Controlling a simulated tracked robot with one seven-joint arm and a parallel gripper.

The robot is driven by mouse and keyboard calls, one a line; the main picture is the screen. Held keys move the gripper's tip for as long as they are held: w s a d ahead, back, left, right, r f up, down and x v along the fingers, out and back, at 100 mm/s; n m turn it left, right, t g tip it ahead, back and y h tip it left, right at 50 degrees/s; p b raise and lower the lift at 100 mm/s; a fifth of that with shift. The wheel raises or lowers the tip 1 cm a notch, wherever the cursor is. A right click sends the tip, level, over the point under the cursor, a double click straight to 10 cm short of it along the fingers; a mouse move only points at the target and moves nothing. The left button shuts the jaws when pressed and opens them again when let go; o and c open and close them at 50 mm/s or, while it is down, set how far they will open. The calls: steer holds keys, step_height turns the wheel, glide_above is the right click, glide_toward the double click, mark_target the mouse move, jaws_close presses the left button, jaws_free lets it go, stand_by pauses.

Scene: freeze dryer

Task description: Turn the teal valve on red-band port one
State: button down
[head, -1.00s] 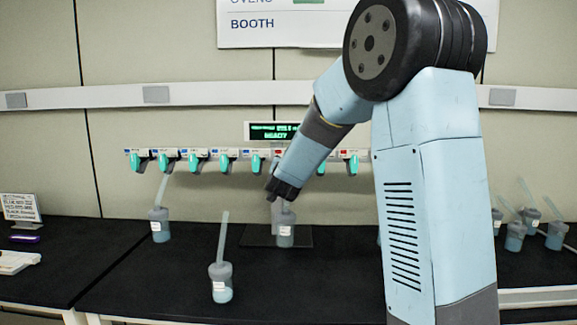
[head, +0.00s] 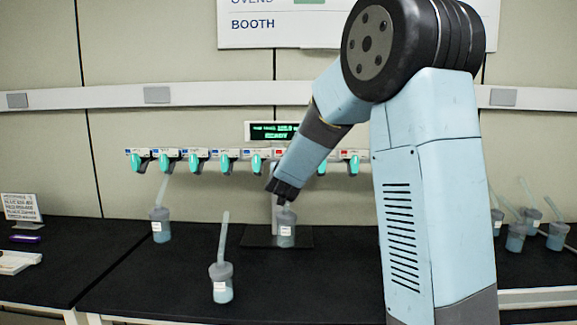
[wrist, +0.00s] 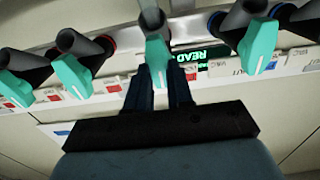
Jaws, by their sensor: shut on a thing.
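In the wrist view my gripper (wrist: 160,90) is shut on a teal valve handle (wrist: 157,58), with one dark finger on each side of it. The port above that handle carries a red band (wrist: 151,17). The neighbouring port to the right has a blue band (wrist: 217,22) and its own teal handle (wrist: 258,48). Ports to the left have teal handles (wrist: 72,75) too. In the head view my gripper (head: 284,188) is at the row of ports, before the wall, and my arm hides part of the row. The held handle is hidden there.
A green-lit display (head: 273,131) sits above the row. A capped flask (head: 285,230) stands on a dark plate below my gripper. More flasks stand on the black bench at the front (head: 221,284), left (head: 160,228) and right (head: 516,238).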

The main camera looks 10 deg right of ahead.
steer(key=shift+f, duration=0.25)
steer(key=c, duration=1)
jaws_free()
steer(key=shift+r, duration=0.15)
steer(key=v, duration=1.3)
steer(key=shift+s+a, duration=0.15)
steer(key=shift+s, duration=0.2)
steer(key=shift+r, duration=0.1)
steer(key=s+d+f+n+g+y, duration=0.1)
steer(key=s+g, duration=0.5)
steer(key=s, duration=1)
steer(key=s+d+f+n+g+y, duration=0.2)
steer(key=s+d+f+g+y, duration=0.2)
steer(key=s, duration=1.2)
steer(key=shift+f+g, duration=0.4)
steer(key=shift+g, duration=0.5)
